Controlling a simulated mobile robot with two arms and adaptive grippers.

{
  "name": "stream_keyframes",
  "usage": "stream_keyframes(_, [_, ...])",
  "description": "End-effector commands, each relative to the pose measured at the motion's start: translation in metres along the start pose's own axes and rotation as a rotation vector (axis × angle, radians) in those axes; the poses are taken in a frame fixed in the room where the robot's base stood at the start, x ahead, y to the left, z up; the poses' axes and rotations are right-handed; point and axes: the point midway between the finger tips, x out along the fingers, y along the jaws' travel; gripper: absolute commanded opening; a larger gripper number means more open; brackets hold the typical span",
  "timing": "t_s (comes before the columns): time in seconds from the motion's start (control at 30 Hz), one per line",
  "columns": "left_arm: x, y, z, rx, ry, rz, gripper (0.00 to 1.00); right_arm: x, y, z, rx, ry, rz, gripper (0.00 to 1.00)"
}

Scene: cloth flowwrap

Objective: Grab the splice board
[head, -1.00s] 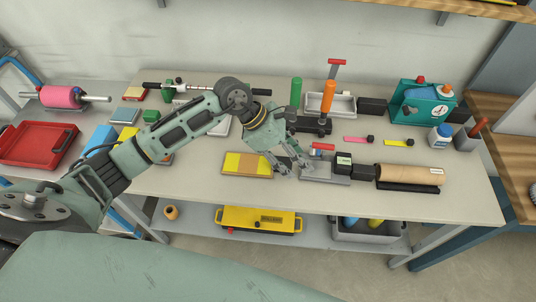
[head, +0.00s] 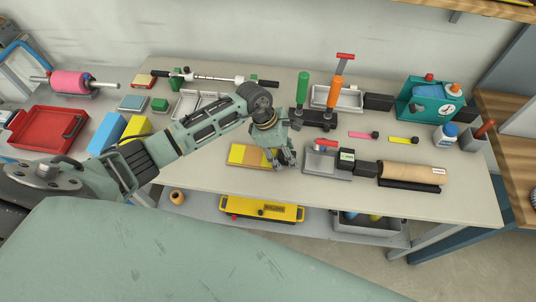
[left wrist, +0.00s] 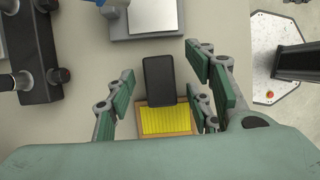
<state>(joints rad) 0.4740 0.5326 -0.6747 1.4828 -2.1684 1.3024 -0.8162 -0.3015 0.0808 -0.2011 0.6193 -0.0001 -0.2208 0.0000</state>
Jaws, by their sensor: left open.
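The splice board (head: 247,155), as I take it, is a flat wooden-edged board with a yellow top, lying on the bench near its front edge. In the left wrist view its yellow face (left wrist: 165,121) shows with a dark block (left wrist: 159,80) at its end, which looks like a handle. My left gripper (head: 285,163) is at the board's right end in the head view. In the left wrist view the open gripper (left wrist: 160,84) has its fingers on either side of the dark block, with gaps between. Contact is not visible. My right gripper is not in view.
Right of the gripper stand a grey plate fixture (head: 320,161) and a cardboard roll (head: 410,173). Behind is a black rack (head: 313,120) with green and orange handles. A red tray (head: 18,137) lies far left. A yellow case (head: 262,209) sits on the lower shelf.

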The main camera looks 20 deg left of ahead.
Motion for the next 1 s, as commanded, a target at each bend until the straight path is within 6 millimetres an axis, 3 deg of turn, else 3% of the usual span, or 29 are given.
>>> stream_keyframes(0.17, [0.0002,0.0001,0.0001,0.0,-0.001,0.0,0.47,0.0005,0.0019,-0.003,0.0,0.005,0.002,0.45])
stream_keyframes(0.7, [-0.0004,0.0002,0.0004,0.0,-0.001,0.001,0.0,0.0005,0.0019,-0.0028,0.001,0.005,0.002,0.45])
stream_keyframes(1.0, [-0.0015,0.0007,0.001,0.0,-0.002,0.002,0.0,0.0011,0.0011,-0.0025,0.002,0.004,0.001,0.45])
